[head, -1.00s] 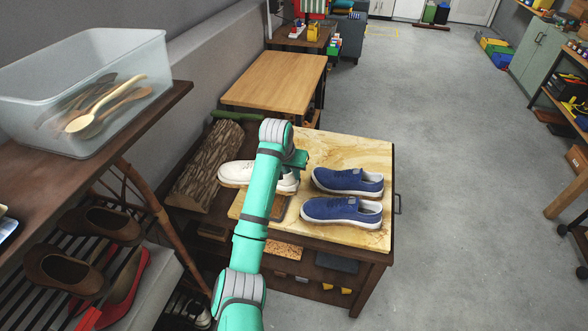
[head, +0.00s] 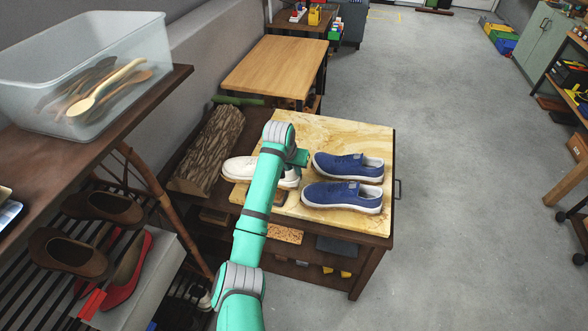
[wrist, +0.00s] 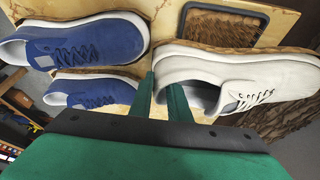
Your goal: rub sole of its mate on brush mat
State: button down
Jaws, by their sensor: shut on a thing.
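My gripper (wrist: 163,98) is shut on the heel end of a white shoe (head: 238,168), with one finger inside its opening. The shoe (wrist: 232,78) lies sole down, toe to the right in the wrist view. A dark brush mat (wrist: 222,24) with a grey frame is just beyond the shoe in the wrist view, partly covered by it. In the head view my arm hides most of the mat. I cannot tell whether the sole touches anything. Two blue shoes, one farther (head: 347,165) and one nearer (head: 343,196), stand side by side right of my gripper.
The shoes are on a pale wooden board (head: 350,132) on a dark cabinet. A bark-covered log (head: 210,150) lies close to its left. A shelf with a clear bin (head: 85,65) of spoons stands at left. Open floor (head: 460,190) is on the right.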

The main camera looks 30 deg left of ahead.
jog(key=shift+f, duration=0.6)
dwell(1.3)
